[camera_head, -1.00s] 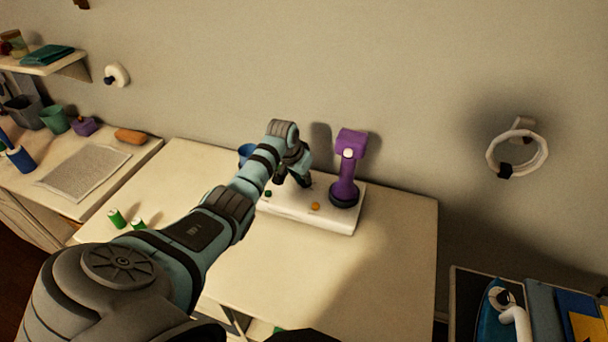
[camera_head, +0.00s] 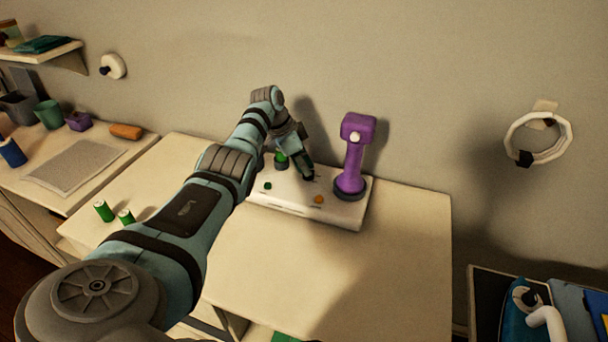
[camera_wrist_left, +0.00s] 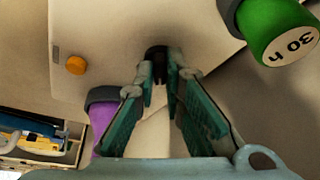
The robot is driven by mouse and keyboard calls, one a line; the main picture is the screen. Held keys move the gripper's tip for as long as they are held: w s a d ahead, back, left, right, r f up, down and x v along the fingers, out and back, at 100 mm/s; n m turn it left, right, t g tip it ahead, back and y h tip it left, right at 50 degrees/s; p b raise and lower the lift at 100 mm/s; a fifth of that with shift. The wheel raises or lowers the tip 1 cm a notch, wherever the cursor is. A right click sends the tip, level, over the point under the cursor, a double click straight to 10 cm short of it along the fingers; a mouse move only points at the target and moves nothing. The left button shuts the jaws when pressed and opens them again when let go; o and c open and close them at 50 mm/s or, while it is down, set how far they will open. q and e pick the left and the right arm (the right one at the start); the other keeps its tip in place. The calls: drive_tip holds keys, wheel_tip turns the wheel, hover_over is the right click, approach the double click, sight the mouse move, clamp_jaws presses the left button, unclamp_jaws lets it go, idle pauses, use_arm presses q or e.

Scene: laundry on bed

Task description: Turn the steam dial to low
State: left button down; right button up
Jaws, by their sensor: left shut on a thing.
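A white console (camera_head: 285,204) stands near the back of the table against the wall. It carries an orange button (camera_head: 318,199), a green button (camera_head: 267,186) and a purple upright tool (camera_head: 353,160). My left gripper (camera_head: 307,174) reaches down onto the console, left of the purple tool. In the left wrist view its fingertips (camera_wrist_left: 160,75) are closed on a small dark knob (camera_wrist_left: 157,51), which looks like the steam dial. The fingers hide much of it, and I cannot read its setting. The orange button (camera_wrist_left: 76,65) is left of the knob there. My right gripper is out of view.
A green cylinder (camera_wrist_left: 276,32) marked "30 h" stands close to the gripper. Two green spools (camera_head: 104,211) lie on the table's left part. The table front (camera_head: 370,270) is clear. An iron (camera_head: 524,312) is at lower right, and a white ring (camera_head: 538,138) hangs on the wall.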

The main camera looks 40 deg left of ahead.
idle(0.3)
use_arm(q)
drive_tip(key=c, duration=1.7)
unclamp_jaws()
drive_tip(key=shift+w+d, duration=0.1)
drive_tip(key=v, duration=1.2)
drive_tip(key=shift+w, duration=0.1)
